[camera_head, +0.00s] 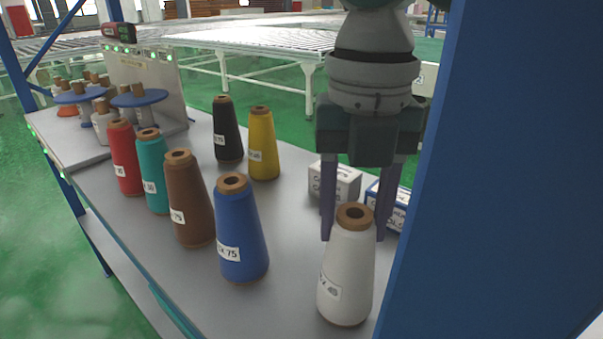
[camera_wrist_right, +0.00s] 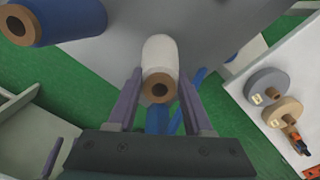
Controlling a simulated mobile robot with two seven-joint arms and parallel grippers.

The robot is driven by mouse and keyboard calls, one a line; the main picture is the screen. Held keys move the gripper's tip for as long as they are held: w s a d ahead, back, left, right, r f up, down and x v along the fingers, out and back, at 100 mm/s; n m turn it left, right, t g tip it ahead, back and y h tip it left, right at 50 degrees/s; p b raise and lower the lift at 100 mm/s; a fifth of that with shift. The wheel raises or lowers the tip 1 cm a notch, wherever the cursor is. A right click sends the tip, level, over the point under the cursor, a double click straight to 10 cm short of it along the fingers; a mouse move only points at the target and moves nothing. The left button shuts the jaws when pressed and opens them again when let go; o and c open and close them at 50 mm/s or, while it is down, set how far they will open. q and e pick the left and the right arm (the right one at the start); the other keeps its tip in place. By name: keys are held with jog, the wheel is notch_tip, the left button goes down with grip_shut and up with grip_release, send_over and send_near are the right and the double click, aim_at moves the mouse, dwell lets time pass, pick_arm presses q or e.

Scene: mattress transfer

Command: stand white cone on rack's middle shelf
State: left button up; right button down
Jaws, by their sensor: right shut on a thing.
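The white cone (camera_head: 346,275), with a brown top and a label, is upright at the near right part of the grey rack shelf (camera_head: 285,300). My right gripper (camera_head: 354,238) comes down from above and is shut on its upper part. In the right wrist view the white cone (camera_wrist_right: 160,52) lies between the two fingers of my right gripper (camera_wrist_right: 160,78). I cannot tell whether its base touches the shelf or hangs slightly above it. My left gripper is not in view.
A blue cone (camera_head: 240,235), brown cone (camera_head: 188,200), teal cone (camera_head: 154,175), red cone (camera_head: 125,160), black cone (camera_head: 227,130) and yellow cone (camera_head: 263,145) stand on the shelf. White boxes (camera_head: 340,180) sit behind my gripper. A blue rack post (camera_head: 490,200) is close on the right.

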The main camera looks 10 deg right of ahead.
jog(key=shift+c, duration=1.5)
grip_release()
notch_tip(320, 180, up, 12)
jog(key=shift+r, duration=0.1)
